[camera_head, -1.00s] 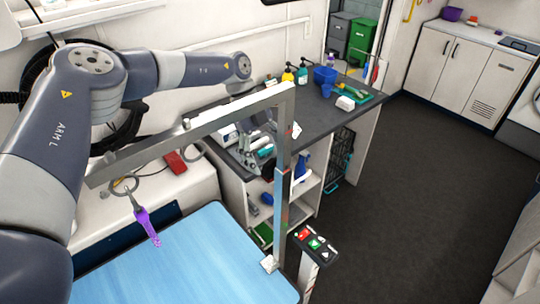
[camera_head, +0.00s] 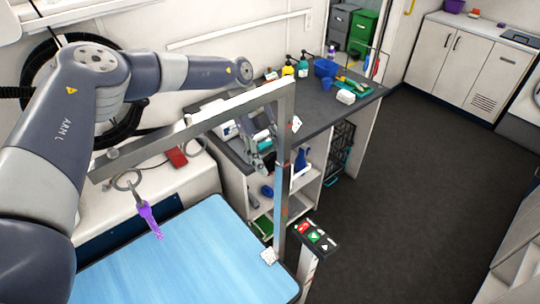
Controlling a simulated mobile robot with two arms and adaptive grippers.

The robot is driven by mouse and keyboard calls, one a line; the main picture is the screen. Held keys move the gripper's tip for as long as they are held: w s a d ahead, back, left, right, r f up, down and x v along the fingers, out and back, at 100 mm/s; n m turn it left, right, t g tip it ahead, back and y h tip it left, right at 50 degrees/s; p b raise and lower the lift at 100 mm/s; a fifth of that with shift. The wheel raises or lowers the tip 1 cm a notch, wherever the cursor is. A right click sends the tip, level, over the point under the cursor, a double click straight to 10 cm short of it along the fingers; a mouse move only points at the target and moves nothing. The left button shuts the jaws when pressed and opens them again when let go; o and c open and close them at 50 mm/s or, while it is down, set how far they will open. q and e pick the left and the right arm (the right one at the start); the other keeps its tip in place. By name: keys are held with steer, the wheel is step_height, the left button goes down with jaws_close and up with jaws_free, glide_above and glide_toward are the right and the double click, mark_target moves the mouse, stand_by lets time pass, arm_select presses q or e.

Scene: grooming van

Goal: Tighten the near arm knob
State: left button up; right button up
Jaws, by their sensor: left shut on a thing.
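A grey metal grooming arm (camera_head: 200,128) stands over the blue table top (camera_head: 165,255), with a post (camera_head: 281,160) on the right. Small knobs show on its crossbar, one midway (camera_head: 187,119) and one at the left end (camera_head: 112,153). My left arm reaches in from the left, behind the crossbar. My left gripper (camera_head: 262,152) is low beside the post, partly hidden. It is shut on a small part at the post, too small and covered to identify. My right gripper is not in view.
A dark counter (camera_head: 315,105) behind the post holds a blue tub (camera_head: 325,72), bottles and a green tray (camera_head: 353,88). A button panel (camera_head: 314,236) stands at the table's right corner. The dark floor (camera_head: 430,185) on the right is clear.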

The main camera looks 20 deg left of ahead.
arm_select(q)
steer(key=shift+s+a+f+m+t+h, duration=0.1)
steer(key=shift+s+m+t+h, duration=0.05)
steer(key=shift+t+h, duration=0.35)
steer(key=shift+s+a+f+m+t+h, duration=0.15)
steer(key=shift+t+h, duration=0.15)
steer(key=shift+t, duration=0.3)
steer(key=shift+r+t+h+b, duration=0.1)
steer(key=shift+t+h+b, duration=0.25)
steer(key=shift+t, duration=0.15)
steer(key=shift+d, duration=0.1)
steer(key=o, duration=1.1)
steer(key=shift+c, duration=0.2)
steer(key=v, duration=1.2)
